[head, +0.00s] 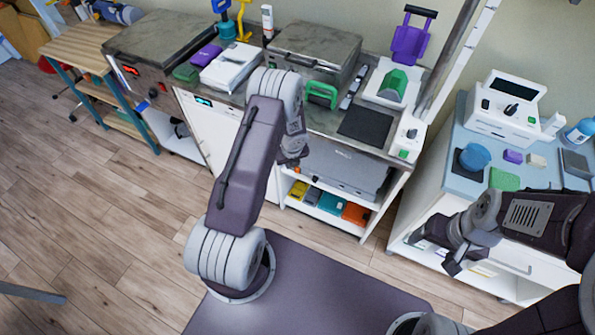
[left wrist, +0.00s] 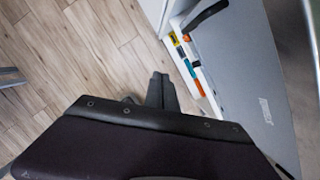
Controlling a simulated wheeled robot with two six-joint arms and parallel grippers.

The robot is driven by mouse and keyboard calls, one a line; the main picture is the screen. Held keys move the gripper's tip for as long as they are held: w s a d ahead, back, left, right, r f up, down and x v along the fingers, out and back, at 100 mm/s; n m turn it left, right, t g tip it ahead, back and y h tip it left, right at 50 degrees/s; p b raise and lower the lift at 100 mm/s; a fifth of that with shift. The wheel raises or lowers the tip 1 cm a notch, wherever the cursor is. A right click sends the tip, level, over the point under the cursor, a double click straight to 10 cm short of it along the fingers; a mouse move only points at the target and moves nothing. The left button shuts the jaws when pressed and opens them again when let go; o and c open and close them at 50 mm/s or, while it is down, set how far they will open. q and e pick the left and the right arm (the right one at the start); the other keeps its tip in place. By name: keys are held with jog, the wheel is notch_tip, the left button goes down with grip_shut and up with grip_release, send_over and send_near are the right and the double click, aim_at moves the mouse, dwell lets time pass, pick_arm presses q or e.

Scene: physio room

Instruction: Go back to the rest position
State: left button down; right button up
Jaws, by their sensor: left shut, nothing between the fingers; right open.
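My left arm is raised in the middle of the head view, bent at the elbow, with its gripper (head: 291,162) hanging down in front of the counter. It is small and partly hidden by the arm there. In the left wrist view the left gripper (left wrist: 161,92) shows its dark fingers together, with nothing between them. My right gripper (head: 434,252) is at the right of the head view, in front of the white cabinet. Its fingers are apart and empty.
A counter with steel boxes and a dark mat (head: 366,125) stands behind my left gripper. Below it, a shelf (head: 318,212) holds several coloured boxes. A blue-topped cabinet (head: 464,172) with a white device (head: 504,108) stands at right. The wooden floor (head: 90,220) at left is mostly clear.

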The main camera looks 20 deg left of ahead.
pick_arm(q)
jog(key=w+d+r+t+p, duration=0.1)
jog(key=w+d+r, duration=0.1)
jog(key=r, duration=0.5)
jog(key=w+d+r+t, duration=0.1)
jog(key=w+r, duration=0.1)
jog(key=r, duration=0.5)
jog(key=s+d+r+n, duration=0.3)
jog(key=s+r+n, duration=0.2)
jog(key=r, duration=0.3)
jog(key=s+d+n+g+h, duration=0.1)
jog(key=s+d+n, duration=0.1)
jog(key=s+n, duration=0.6)
jog(key=s+d+n+g+h, duration=0.1)
jog(key=s+d+n, duration=0.2)
jog(key=s+n, duration=0.6)
jog(key=n, duration=0.5)
jog(key=shift+g, duration=0.4)
pick_arm(e)
jog(key=shift+w+r, duration=0.5)
jog(key=shift+w, duration=0.1)
